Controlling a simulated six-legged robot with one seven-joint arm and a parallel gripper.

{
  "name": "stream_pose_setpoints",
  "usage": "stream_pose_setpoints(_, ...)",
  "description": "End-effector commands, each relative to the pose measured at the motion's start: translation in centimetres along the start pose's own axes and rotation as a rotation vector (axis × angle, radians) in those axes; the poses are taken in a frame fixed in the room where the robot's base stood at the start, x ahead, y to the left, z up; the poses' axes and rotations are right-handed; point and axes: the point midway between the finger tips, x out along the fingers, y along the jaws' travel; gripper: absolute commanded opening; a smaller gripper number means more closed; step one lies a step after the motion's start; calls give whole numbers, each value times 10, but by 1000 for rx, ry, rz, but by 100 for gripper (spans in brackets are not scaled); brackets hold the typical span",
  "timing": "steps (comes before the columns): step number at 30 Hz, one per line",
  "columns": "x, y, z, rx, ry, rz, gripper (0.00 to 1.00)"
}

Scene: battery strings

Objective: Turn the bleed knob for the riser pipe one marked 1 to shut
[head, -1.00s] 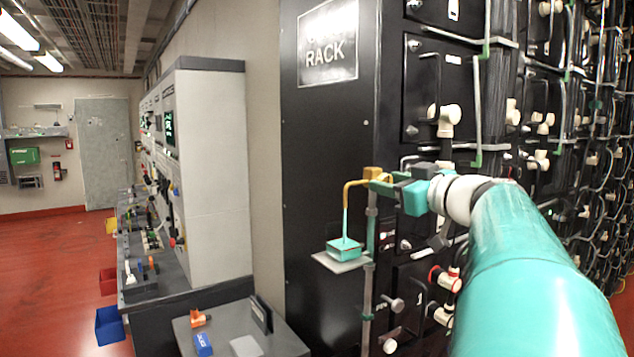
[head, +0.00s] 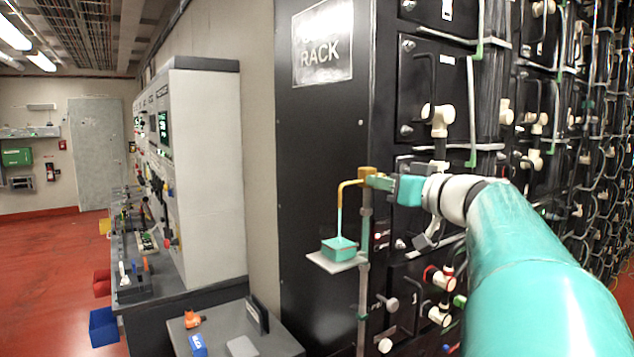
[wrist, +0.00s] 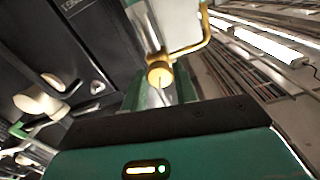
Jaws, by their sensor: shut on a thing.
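A grey riser pipe (head: 364,270) stands upright before the black rack's front corner. At its top is a brass-coloured fitting (head: 367,173) with a bent brass spout (head: 345,190) to the left. A thin teal line runs from the spout down to a teal-topped cup (head: 339,246) on a small shelf (head: 333,262). My gripper (head: 377,181) reaches the fitting from the right. In the wrist view a round brass knob (wrist: 160,75) sits between the fingers, and my gripper (wrist: 162,88) is shut on it. I cannot make out a number 1 mark.
The black rack (head: 325,130) with white elbow fittings and cables stands close behind my arm. A grey side table (head: 265,343) is at lower left, beside a control cabinet (head: 210,170). Red floor (head: 45,260) is open at far left.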

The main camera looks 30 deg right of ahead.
Motion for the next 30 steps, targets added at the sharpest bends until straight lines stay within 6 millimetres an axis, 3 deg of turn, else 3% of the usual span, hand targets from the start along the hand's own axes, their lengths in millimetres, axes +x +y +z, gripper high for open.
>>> stream_pose_setpoints(30,0,0,0,964,-1,-1,6)
